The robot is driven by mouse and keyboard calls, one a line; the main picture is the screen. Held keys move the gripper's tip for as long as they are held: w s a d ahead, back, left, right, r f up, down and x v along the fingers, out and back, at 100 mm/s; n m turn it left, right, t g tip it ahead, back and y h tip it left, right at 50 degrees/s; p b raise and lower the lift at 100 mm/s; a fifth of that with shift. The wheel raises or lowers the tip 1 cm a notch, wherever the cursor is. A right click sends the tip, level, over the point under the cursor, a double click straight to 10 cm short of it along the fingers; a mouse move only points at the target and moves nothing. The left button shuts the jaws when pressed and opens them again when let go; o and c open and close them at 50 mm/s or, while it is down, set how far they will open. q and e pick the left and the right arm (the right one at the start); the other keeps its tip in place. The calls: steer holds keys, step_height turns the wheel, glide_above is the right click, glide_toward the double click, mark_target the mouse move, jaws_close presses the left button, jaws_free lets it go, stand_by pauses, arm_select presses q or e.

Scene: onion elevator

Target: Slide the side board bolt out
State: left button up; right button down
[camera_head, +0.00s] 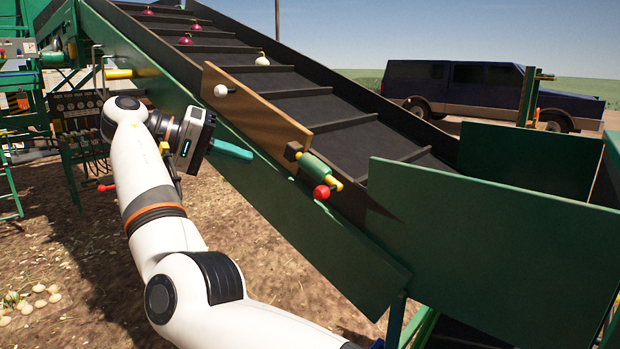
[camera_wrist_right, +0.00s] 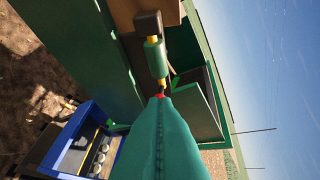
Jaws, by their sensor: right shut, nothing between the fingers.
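The side board (camera_head: 255,108) is a brown plank along the near edge of the conveyor. At its lower end sits the bolt (camera_head: 332,178), a yellow rod in a green sleeve, with a red ball knob (camera_head: 321,192) and a dark block at its upper end. My right gripper (camera_head: 248,154) is shut and empty, its green fingers pointing right towards the bolt, with a clear gap between. In the right wrist view, the bolt's green sleeve (camera_wrist_right: 154,56) shows beyond the fingers (camera_wrist_right: 162,110), which partly cover the red knob. My left gripper is not in view.
The dark conveyor belt (camera_head: 305,105) slopes down to a green hopper (camera_head: 480,240), with a few onions near its top. A green side panel (camera_head: 330,235) lies below the bolt. A blue crate (camera_wrist_right: 100,140) shows in the wrist view. A dark pickup (camera_head: 470,88) stands behind.

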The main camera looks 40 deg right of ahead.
steer(key=shift+w+a, duration=0.1)
steer(key=shift+w, duration=0.1)
glide_toward(327, 191)
steer(key=w+d, duration=0.4)
steer(key=w, duration=0.1)
steer(key=s, duration=0.1)
steer(key=s+d+f+p, duration=0.1)
steer(key=s+f+p, duration=0.1)
steer(key=s, duration=0.1)
steer(key=shift+d+f, duration=0.15)
steer(key=shift+d, duration=0.15)
